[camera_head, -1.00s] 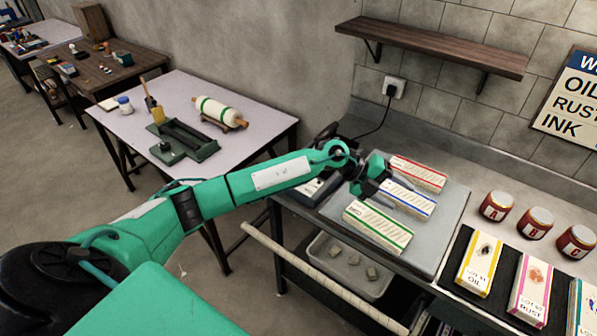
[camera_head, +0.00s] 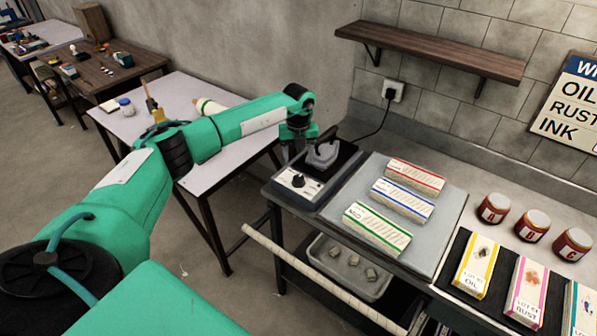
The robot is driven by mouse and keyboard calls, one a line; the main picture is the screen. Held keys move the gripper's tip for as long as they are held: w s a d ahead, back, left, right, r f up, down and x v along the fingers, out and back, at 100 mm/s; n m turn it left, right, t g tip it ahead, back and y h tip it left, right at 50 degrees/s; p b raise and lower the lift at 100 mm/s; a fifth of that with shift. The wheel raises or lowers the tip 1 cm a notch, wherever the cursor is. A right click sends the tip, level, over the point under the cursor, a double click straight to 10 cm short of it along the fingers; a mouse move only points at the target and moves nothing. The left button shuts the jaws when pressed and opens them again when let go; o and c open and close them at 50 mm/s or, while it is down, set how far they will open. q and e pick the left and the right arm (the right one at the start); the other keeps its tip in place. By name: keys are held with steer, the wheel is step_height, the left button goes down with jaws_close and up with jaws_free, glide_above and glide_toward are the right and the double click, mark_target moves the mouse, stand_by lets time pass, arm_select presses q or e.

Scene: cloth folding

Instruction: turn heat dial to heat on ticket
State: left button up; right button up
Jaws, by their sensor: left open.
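A black heat dial (camera_head: 298,181) sits on the light front panel of a dark heating unit (camera_head: 318,190) at the back left corner of the bench. A grey iron-like tool with a dark handle (camera_head: 322,154) rests on that unit. My left gripper (camera_head: 294,153) is open and empty, pointing down just behind and left of the dial, apart from it. Its fingertips are small and partly hard to make out. The dial's setting is too small to read. I cannot identify a heat ticket for certain. My right gripper is out of view.
Boxes with red (camera_head: 416,177), blue (camera_head: 402,200) and green (camera_head: 377,228) stripes lie on a grey mat (camera_head: 440,225). Three dark red jars (camera_head: 533,224) and labelled cartons (camera_head: 475,266) are at right. A cord runs to the wall socket (camera_head: 393,88). A shelf (camera_head: 430,50) overhangs.

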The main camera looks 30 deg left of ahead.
mark_target(298, 177)
arm_select(q)
step_height(298, 177, down, 9)
steer(key=shift+r+p, duration=0.2)
steer(key=shift+p, duration=0.9)
steer(key=c, duration=1)
